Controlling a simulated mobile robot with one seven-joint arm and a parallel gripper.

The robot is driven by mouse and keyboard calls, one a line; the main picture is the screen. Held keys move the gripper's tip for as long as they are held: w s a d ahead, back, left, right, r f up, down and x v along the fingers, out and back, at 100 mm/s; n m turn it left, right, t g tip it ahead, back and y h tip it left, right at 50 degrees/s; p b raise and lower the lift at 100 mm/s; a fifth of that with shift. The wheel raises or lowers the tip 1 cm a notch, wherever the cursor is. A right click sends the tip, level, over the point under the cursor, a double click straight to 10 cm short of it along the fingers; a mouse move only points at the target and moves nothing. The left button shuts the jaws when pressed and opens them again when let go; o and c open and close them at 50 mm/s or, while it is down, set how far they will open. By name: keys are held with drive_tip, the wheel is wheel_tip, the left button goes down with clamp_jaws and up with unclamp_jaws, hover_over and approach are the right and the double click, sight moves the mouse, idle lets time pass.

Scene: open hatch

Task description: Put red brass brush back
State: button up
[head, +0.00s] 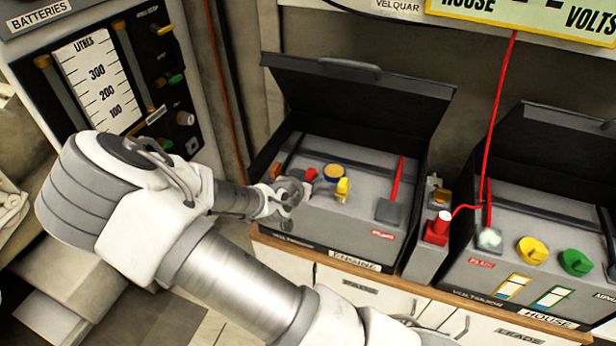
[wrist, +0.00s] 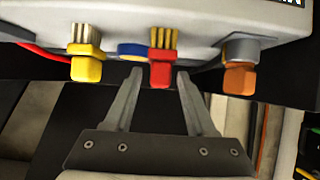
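My gripper (wrist: 159,74) is open, with one finger on each side of the brush and a small gap on both sides.
A yellow brush (wrist: 86,66) is left of the red one in the wrist view, an orange-and-grey piece (wrist: 240,68) right, and a blue round part (wrist: 130,50) behind. The raised black lid (head: 355,105) stands behind the box. A second box (head: 535,240) is at right.

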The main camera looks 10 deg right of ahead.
drive_tip(key=shift+o, duration=0.2)
drive_tip(key=p+v, duration=0.7)
drive_tip(key=v, duration=1)
drive_tip(key=shift+s+r+p, duration=0.15)
drive_tip(key=shift+s+p, duration=0.05)
drive_tip(key=shift+p, duration=0.1)
